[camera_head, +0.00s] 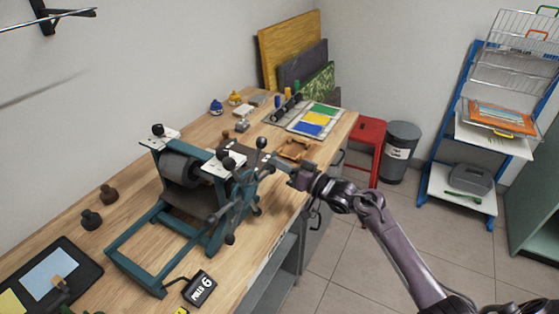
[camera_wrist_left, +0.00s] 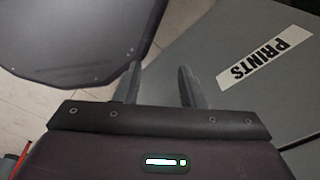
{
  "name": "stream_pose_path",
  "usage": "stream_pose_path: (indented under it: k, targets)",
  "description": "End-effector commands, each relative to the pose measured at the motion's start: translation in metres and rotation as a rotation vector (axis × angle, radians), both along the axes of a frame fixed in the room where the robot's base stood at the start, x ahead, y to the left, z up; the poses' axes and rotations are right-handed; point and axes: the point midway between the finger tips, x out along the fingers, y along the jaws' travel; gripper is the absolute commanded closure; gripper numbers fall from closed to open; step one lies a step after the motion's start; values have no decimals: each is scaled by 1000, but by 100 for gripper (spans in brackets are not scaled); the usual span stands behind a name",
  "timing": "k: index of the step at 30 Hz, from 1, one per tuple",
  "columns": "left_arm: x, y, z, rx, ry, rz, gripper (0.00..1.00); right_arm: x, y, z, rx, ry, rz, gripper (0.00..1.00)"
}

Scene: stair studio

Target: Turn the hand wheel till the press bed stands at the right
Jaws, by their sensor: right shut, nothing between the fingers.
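The teal press (camera_head: 163,231) stands on the wooden bench with its dark roller (camera_head: 183,167) between two side frames. The hand wheel (camera_head: 240,195) is on its near right side, with several spokes ending in dark knobs. The left part of the press's rails is empty, with bench top showing between them. The bed's exact place is hard to tell behind the wheel and side frame. My right gripper (camera_head: 273,165) is shut and empty, close to the wheel's upper right; contact cannot be told. My left gripper (camera_wrist_left: 158,88) is open and empty in the left wrist view; the head view does not show it.
A black tray (camera_head: 87,262) and a black "PULLS 6" counter (camera_head: 199,288) lie at the front. A wooden piece (camera_head: 295,149) and color sheets (camera_head: 315,119) lie beyond the wheel. A red stool (camera_head: 367,140) and a bin (camera_head: 402,150) stand right of the bench.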

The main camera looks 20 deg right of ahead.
Motion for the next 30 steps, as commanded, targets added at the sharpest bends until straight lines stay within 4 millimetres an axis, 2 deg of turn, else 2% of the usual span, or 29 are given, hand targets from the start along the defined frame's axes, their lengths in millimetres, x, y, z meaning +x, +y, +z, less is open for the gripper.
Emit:
stream_pose_path:
  k: [18, 30]
  targets:
    - [0, 0, 30, 0, 0, 1, 64, -13, 17, -65, 410, 322, 1, 100]
    - [0, 0, 54, 0, 0, 2, 64, -27, 35, -92, 645, 504, 1, 100]
